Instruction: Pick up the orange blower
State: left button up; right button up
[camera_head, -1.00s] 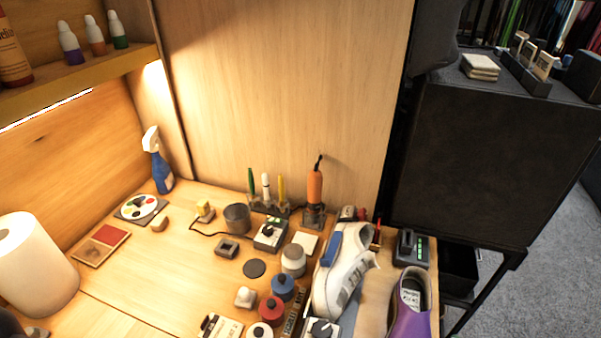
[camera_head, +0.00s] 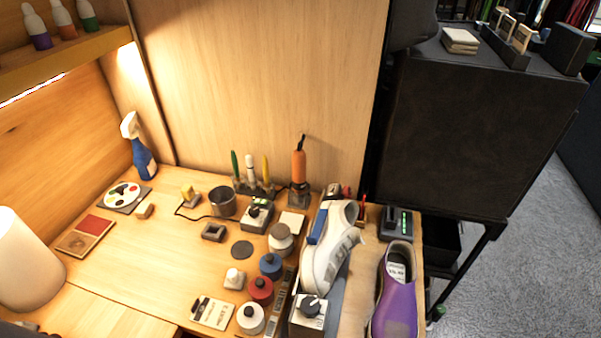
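The orange blower (camera_head: 299,166) stands upright in a dark holder (camera_head: 299,193) at the back of the wooden workbench, near the back panel. It is orange with a black tip and cord at its top. It is left of and behind the white sneaker (camera_head: 328,255). Neither of my grippers can be made out in the head view.
A stand with several pens (camera_head: 252,176) is left of the blower. A metal cup (camera_head: 222,201), a control box (camera_head: 256,216) and several small jars (camera_head: 270,265) crowd the bench in front. A purple shoe (camera_head: 394,296) is at right. The left-centre bench (camera_head: 150,265) is clear.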

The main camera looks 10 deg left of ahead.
aim_at(299, 157)
jog(key=l+u, duration=0.4)
jog(key=l, duration=2.9)
jog(key=k, duration=0.05)
